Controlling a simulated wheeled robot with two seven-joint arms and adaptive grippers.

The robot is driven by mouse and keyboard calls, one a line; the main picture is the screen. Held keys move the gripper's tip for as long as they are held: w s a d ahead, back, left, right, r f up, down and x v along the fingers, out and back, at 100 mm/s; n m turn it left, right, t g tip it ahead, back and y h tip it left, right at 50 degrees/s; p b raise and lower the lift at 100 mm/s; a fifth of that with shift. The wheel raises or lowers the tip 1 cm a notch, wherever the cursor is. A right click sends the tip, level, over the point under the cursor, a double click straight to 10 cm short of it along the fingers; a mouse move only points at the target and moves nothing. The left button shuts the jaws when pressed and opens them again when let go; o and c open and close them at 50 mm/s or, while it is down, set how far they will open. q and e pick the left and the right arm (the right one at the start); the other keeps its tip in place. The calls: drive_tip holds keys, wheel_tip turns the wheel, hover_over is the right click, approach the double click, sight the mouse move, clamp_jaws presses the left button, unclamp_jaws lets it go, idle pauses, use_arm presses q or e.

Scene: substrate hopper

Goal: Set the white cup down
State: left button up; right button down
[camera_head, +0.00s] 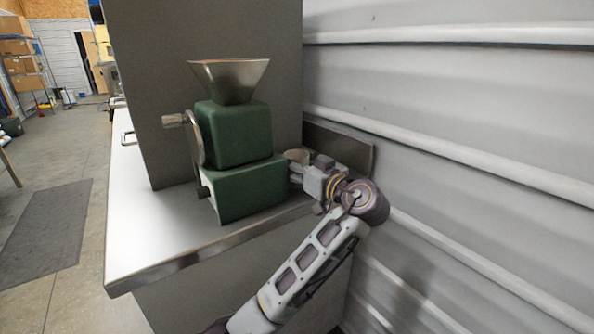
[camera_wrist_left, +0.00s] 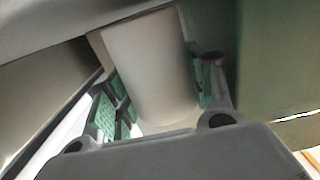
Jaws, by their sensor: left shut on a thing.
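The white cup (camera_head: 298,155) shows only in small part in the head view, beside the right side of the green machine (camera_head: 240,165). My left gripper (camera_head: 297,170) is at the cup, partly hidden by the machine. In the left wrist view the pale cup (camera_wrist_left: 150,65) fills the space between the two green-padded fingers of my left gripper (camera_wrist_left: 160,95), which is shut on it. The cup's base and whatever is under it are hidden, so I cannot tell whether it touches the counter. My right gripper is not in view.
The machine has a metal hopper (camera_head: 231,80) on top and a crank on its left. It stands on a white counter (camera_head: 150,235) with a metal front edge. A grey panel (camera_head: 150,60) rises behind it. A corrugated wall (camera_head: 470,150) closes the right. The counter's left front is clear.

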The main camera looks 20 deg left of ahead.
use_arm(q)
drive_tip(key=shift+f, duration=0.4)
drive_tip(key=shift+f, duration=0.15)
drive_tip(key=o, duration=0.7)
drive_tip(key=shift+o, duration=0.2)
drive_tip(key=shift+r, duration=0.2)
drive_tip(key=shift+f, duration=0.1)
